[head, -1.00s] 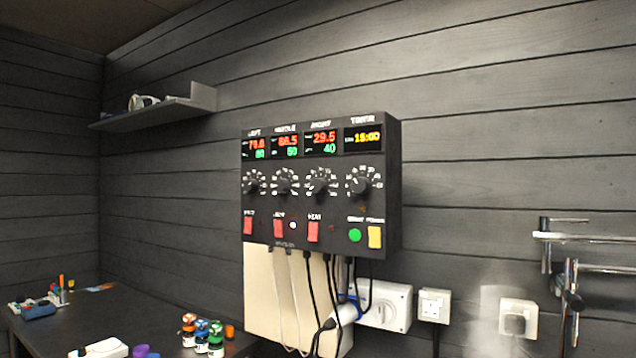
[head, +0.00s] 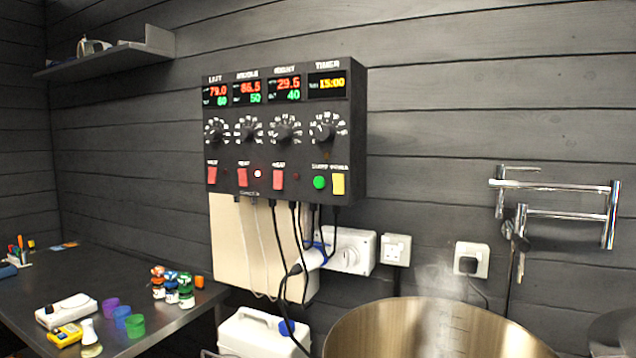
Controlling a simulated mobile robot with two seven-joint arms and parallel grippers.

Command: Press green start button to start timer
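A black control box (head: 350,160) is mounted on the dark plank wall in the head view. The round green start button (head: 319,182) sits at its lower right, beside a yellow switch (head: 338,184). The timer display (head: 327,85) at the top right of the box reads 15:00 in yellow. A timer knob (head: 323,133) lies between the display and the green button. Three other columns carry displays, knobs and red switches; a small red light glows beside the middle switch. Neither of my grippers shows in the view.
A large steel pot (head: 430,325) stands at the lower right with steam above it. A dark table (head: 60,290) with small bottles and coloured cups is at the left. A white case (head: 260,335) sits below the box. A metal wall arm (head: 560,184) is at the right.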

